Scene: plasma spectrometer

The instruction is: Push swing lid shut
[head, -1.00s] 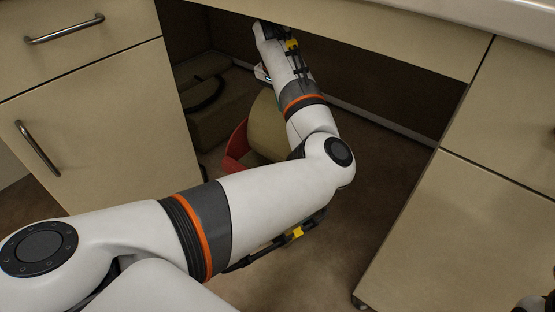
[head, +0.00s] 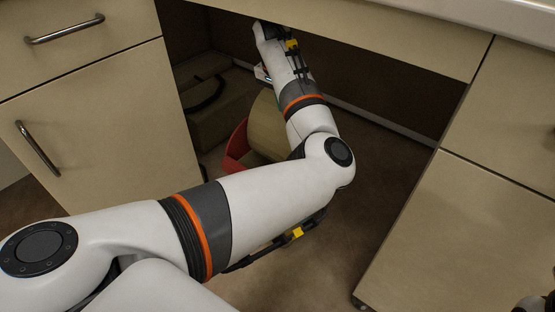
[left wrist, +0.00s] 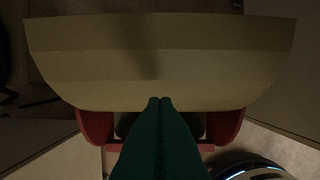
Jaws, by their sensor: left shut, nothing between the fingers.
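A bin with a beige curved panel (head: 266,128), apparently the swing lid, and a red part (head: 237,149) stands under the desk in the head view, partly hidden by my left arm. In the left wrist view the beige panel (left wrist: 160,60) spans the upper half, with the red part (left wrist: 226,125) below it on both sides. My left gripper (left wrist: 160,101) has its green fingers together and empty. The tips overlap the panel's lower edge in the picture; I cannot tell whether they touch it. In the head view the fingertips are hidden. My right gripper's fingers do not show.
The desk's front panel (head: 350,28) hangs over my left forearm. Drawer cabinets stand at left (head: 110,120) and right (head: 465,230) of the knee space. A dark bulky object (head: 205,105) lies behind the bin. The floor (head: 370,215) right of my arm is clear.

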